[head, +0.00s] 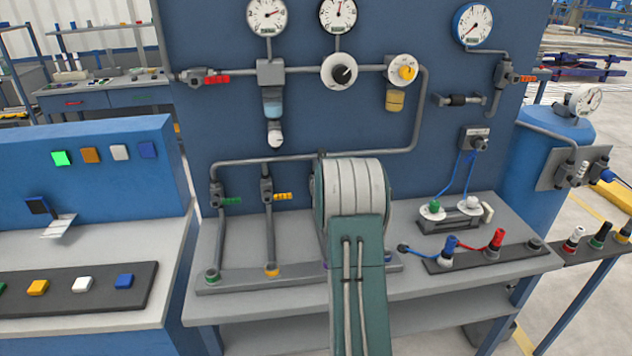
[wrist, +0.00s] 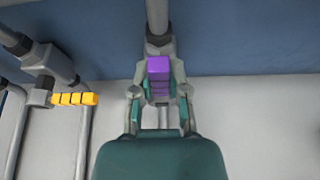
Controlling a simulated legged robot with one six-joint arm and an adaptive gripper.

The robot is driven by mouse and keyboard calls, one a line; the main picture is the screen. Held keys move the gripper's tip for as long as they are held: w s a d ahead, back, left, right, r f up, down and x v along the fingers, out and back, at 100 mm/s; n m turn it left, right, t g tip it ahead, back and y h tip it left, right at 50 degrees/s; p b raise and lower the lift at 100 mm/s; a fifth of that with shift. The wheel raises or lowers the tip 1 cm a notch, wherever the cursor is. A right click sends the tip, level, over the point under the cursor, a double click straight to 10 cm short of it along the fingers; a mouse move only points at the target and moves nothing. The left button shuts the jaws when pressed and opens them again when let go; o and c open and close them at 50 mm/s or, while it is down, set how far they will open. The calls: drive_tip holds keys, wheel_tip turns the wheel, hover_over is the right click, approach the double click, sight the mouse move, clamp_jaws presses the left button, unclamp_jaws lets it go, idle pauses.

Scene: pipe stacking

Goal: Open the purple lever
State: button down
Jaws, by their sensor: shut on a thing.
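The purple lever (wrist: 158,70) shows in the wrist view, on a grey valve (wrist: 157,45) at the lower end of a vertical pipe. My gripper (wrist: 160,90) has its two fingers on either side of the lever and is shut on it. The lever points toward the wrist camera, and its near end is partly hidden between the fingers. In the head view my arm covers the lever and the gripper.
A yellow lever (wrist: 75,99) on the neighbouring valve is close on the left; it also shows in the head view (head: 282,196). A green lever (head: 230,201) is farther left. The blue panel (head: 300,110) stands behind, with a grey bench (head: 215,322) below.

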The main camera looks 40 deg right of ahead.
drive_tip(key=shift+w, duration=0.15)
drive_tip(key=c, duration=0.8)
unclamp_jaws()
drive_tip(key=shift+o, duration=0.9)
drive_tip(key=shift+w+f, duration=0.1)
drive_tip(key=shift+d, duration=0.1)
drive_tip(key=v, duration=1.2)
drive_tip(key=shift+w+f, duration=0.1)
